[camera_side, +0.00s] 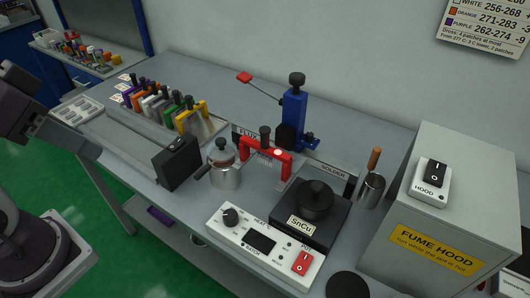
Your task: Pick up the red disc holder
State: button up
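The red disc holder (287,165) is an arch-shaped red frame with a black knob on top. It stands on the bench in the middle of the view, between a small steel pot and the black solder pot. My gripper (75,137) is at the left edge, dark and partly cut off by the frame. It is well apart from the red holder, and its finger opening cannot be made out.
A steel pot (224,177) and black box (178,163) stand left of the holder. A blue stand (293,120) is behind it. The solder pot (312,207) and white control panel (262,243) are in front. Several coloured holders (190,120) line the rack. A grey fume hood (450,205) stands right.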

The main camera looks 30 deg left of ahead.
jog(key=shift+o, duration=0.4)
jog(key=w+d+r+m+g, duration=0.1)
jog(key=w+d+r+m, duration=0.15)
jog(key=w, duration=0.25)
jog(key=w+d+r+m+g, duration=0.1)
jog(key=w+r+m, duration=0.1)
jog(key=w+m, duration=0.25)
jog(key=m+g, duration=0.4)
jog(key=m, duration=0.5)
send_over(265, 129)
jog(key=s, duration=0.1)
notch_tip(265, 129, down, 8)
jog(key=shift+a, duration=0.15)
jog(key=f, duration=0.5)
jog(key=w+f, duration=0.1)
jog(key=f, duration=0.1)
jog(key=shift+f, duration=0.2)
grip_shut()
